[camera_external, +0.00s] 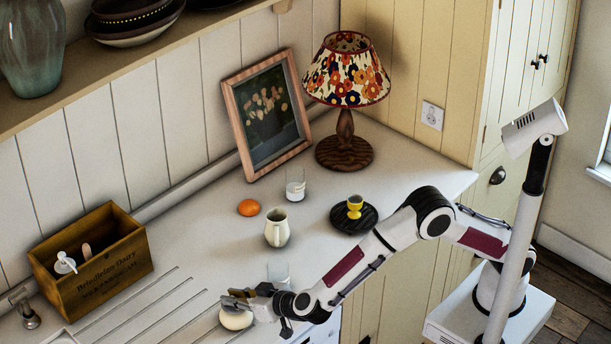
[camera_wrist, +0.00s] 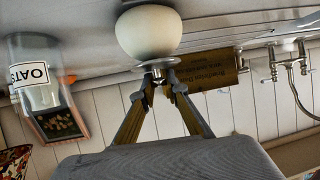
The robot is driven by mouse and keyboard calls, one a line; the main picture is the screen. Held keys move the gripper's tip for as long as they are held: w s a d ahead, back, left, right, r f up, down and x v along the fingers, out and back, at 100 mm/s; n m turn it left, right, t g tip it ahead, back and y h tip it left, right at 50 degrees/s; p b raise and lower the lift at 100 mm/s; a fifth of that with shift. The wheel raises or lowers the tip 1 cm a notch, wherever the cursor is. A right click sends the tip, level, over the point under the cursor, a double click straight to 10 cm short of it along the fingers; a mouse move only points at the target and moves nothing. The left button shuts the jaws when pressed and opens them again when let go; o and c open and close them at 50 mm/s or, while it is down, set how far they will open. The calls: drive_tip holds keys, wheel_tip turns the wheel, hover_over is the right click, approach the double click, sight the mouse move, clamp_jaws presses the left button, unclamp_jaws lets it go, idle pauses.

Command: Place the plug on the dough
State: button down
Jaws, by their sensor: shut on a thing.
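The dough (camera_external: 236,319) is a pale cream, rounded lump on the worktop at the lower middle of the external view. It shows large at the top of the wrist view (camera_wrist: 148,32), which is upside down. My gripper (camera_external: 236,298) is directly over the dough, with its fingers level with the dough's top. In the wrist view my gripper (camera_wrist: 160,78) is shut on the plug (camera_wrist: 159,66), a small grey disc with a short stem. The plug's disc is at the dough's upper surface; I cannot tell whether they touch. In the external view the fingers mostly hide the plug.
A clear glass jar (camera_external: 279,270) stands close behind my gripper; its OATS label shows in the wrist view (camera_wrist: 30,75). A cream jug (camera_external: 277,230), orange (camera_external: 249,207), glass (camera_external: 295,187) and yellow egg cup (camera_external: 355,205) stand farther back. A wooden crate (camera_external: 112,268) is left.

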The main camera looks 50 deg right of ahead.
drive_tip(key=shift+f, duration=0.15)
drive_tip(key=c, duration=2)
unclamp_jaws()
drive_tip(key=shift+r, duration=0.2)
drive_tip(key=shift+v, duration=6)
drive_tip(key=shift+f, duration=0.1)
